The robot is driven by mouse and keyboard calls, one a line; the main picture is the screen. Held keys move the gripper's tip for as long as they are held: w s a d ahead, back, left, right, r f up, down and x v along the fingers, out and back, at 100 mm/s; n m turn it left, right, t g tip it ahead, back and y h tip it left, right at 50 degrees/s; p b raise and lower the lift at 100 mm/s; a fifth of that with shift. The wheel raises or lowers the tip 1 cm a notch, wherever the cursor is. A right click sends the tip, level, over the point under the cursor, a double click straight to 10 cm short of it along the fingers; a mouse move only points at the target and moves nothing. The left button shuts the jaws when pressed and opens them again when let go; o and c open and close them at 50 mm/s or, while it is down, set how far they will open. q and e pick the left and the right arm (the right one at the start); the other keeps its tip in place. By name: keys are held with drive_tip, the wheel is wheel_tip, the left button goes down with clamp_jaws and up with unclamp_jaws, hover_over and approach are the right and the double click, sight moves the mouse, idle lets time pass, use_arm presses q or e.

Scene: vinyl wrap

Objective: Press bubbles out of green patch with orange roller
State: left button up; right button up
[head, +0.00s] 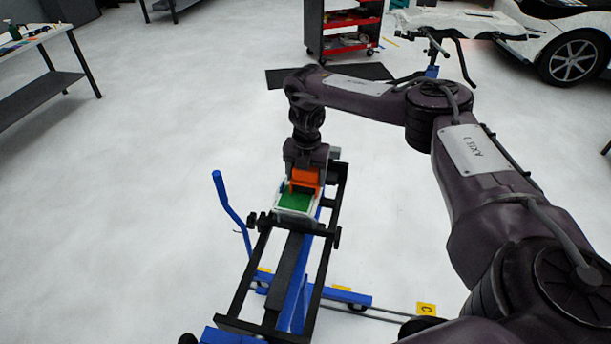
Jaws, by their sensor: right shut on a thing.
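The green patch (295,200) lies on a small white panel (296,213) on top of a black and blue stand. The orange roller (304,178) is at the far edge of the green patch, directly below my right gripper (303,170). My right gripper points down and is shut on the roller; its fingertips are mostly hidden by the roller and its own body. I cannot tell whether the roller touches the patch. Any bubbles in the patch are too small to see. My left gripper is not in view.
The stand (256,262) has black rails, blue legs and a blue handle (228,202). A red tool cart (343,28) stands at the back, with a car (570,45) at the far right. A workbench (40,60) is at the left. The floor around the stand is mostly clear.

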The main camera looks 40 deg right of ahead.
drive_tip(key=shift+w+d+f+b, duration=0.15)
drive_tip(key=shift+w+d+b, duration=0.2)
drive_tip(key=shift+b, duration=0.1)
drive_tip(key=shift+w+d+b, duration=0.3)
drive_tip(key=shift+d+b, duration=0.05)
drive_tip(key=shift+d, duration=0.1)
drive_tip(key=shift+w+d, duration=0.15)
drive_tip(key=shift+w+d+b, duration=0.25)
drive_tip(key=shift+b, duration=0.1)
drive_tip(key=shift+r, duration=0.25)
wheel_tip(320, 180, up, 7)
drive_tip(key=p, duration=0.6)
drive_tip(key=shift+d+f, duration=0.1)
